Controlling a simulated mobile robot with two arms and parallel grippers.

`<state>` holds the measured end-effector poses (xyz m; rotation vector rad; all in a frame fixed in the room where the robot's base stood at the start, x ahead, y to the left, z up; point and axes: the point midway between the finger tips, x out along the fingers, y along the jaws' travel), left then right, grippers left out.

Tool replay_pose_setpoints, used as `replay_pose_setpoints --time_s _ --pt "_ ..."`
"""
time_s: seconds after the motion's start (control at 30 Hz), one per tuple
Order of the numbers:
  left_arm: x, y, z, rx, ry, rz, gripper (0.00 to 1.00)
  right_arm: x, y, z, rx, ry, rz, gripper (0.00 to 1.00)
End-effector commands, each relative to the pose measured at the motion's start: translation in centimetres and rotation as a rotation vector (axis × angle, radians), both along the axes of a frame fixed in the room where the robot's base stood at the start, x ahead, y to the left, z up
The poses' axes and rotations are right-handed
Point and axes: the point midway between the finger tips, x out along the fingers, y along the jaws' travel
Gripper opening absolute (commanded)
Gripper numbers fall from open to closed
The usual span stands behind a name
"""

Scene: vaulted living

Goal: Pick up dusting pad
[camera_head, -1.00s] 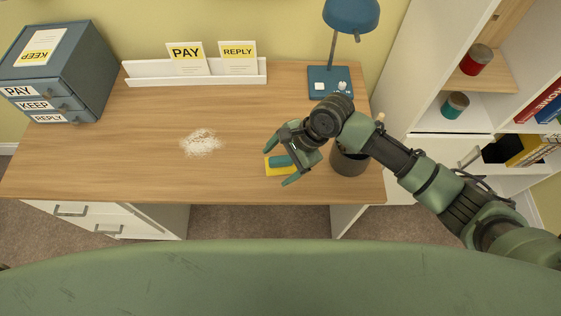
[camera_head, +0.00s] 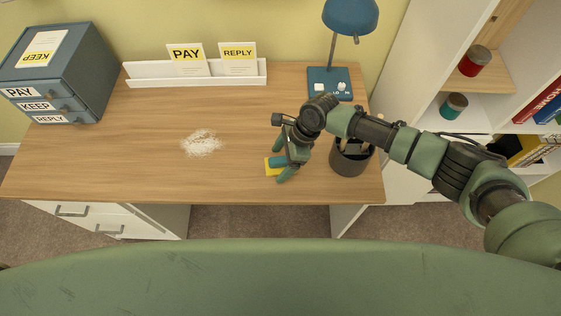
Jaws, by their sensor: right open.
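The dusting pad (camera_head: 269,170) lies on the desk (camera_head: 120,165) near its front right. It has a yellow base and a teal grip on top. My right gripper (camera_head: 278,163) is open and points down over the pad, with its fingers around the teal grip. The gripper hides the right part of the pad. I cannot tell whether the fingers touch it. My left gripper is not in view.
A dark cup (camera_head: 351,160) with items in it stands just right of my right gripper. White powder (camera_head: 202,144) lies left of the pad. A blue lamp (camera_head: 329,84), a white letter rack (camera_head: 150,74) and a blue drawer box (camera_head: 85,65) stand further back.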

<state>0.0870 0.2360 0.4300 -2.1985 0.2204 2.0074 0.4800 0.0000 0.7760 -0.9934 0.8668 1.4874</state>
Motion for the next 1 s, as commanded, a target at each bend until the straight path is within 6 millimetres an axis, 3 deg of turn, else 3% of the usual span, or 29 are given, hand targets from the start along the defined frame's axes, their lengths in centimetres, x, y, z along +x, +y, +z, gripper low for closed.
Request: replay_pose_setpoints --time_s 0.2,0.47,0.77,1.0 --pt "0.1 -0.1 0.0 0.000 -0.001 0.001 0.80 0.0 0.0 -0.1 0.000 0.000 0.000 0.80" --pt "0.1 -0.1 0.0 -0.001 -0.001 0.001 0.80 0.0 0.0 -0.1 0.000 0.000 0.001 0.13" --pt "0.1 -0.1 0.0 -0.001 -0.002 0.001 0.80 0.0 0.0 0.2 0.001 0.000 0.001 0.13" --pt "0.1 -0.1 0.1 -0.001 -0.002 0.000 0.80 0.1 0.0 3.0 0.003 -0.004 0.002 0.13"
